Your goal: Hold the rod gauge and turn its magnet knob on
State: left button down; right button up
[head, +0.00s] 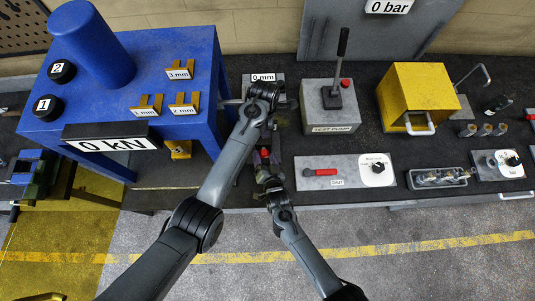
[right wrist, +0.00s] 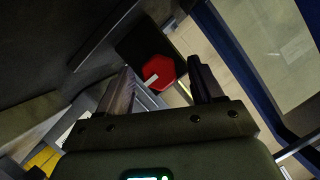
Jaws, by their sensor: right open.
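A red hexagonal knob (right wrist: 160,73) with a white mark sits on a dark block (right wrist: 143,47) in the right wrist view. I take it to be the magnet knob. A small red spot (head: 264,152) shows between my arms in the head view. My right gripper (right wrist: 163,78) is open, with a finger on each side of the knob in the picture; whether they touch it I cannot tell. It also shows in the head view (head: 264,168). My left gripper is around the wrist (head: 262,97) below the "0 mm" display (head: 263,77); its fingers and most of the rod gauge are hidden.
A blue press (head: 140,75) with yellow gauge blocks stands to the left. A grey test pump (head: 328,108) with a lever and a yellow box (head: 415,95) stand to the right. A panel (head: 340,172) with a red handle lies near the bench's front edge.

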jog(key=v, duration=1.2)
jog(key=shift+f, duration=0.1)
pick_arm(q)
jog(key=c, duration=0.6)
grip_release()
